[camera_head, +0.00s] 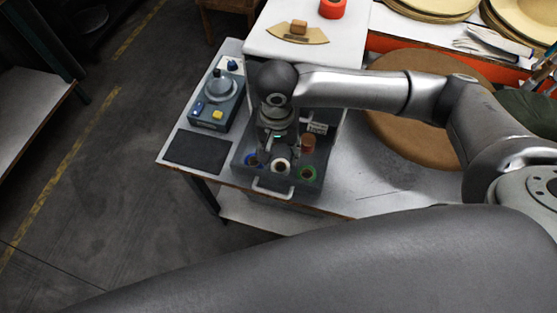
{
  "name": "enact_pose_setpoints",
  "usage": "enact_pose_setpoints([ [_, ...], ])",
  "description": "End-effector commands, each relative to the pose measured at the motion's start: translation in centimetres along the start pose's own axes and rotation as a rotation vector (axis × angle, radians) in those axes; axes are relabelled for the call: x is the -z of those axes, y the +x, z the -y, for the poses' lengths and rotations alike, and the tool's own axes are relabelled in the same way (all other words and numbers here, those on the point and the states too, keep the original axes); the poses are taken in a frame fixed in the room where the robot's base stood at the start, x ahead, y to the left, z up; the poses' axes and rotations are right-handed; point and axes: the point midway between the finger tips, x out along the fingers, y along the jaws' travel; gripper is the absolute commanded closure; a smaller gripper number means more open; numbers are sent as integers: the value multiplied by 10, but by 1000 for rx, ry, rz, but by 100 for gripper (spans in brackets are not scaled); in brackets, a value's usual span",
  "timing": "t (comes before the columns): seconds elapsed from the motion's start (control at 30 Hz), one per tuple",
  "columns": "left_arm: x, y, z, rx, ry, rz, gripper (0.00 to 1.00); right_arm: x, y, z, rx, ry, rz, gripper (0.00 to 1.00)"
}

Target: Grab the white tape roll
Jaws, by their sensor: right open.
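The white tape roll (280,166) sits in a grey open drawer or bin (243,177) with a light handle, at the front of the table. The arm hides the back of the bin. My left gripper is not in view.
A grey device (216,104) with knobs and a dark mat (198,151) lie left of the bin. A large brown disc (405,130) is on the right. An orange roll (332,8) and straw hats (435,8) are at the back. My large grey arm link fills the foreground.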

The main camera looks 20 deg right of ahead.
Motion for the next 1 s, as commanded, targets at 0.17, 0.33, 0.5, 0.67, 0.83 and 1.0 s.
enact_pose_setpoints([
  [0.17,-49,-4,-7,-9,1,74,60,1,21,0,1,0,-1,51],
  [0.33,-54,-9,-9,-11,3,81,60,1,34,-1,-2,0,0,51],
  [0.5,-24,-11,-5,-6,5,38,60,3,61,-2,-1,1,1,51],
  [0.67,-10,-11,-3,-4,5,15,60,3,75,-1,2,-1,-1,51],
  [0.83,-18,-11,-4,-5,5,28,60,3,76,-1,3,-2,-1,51],
  [1.0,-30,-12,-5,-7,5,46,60,3,76,-1,2,-1,-1,66],
])
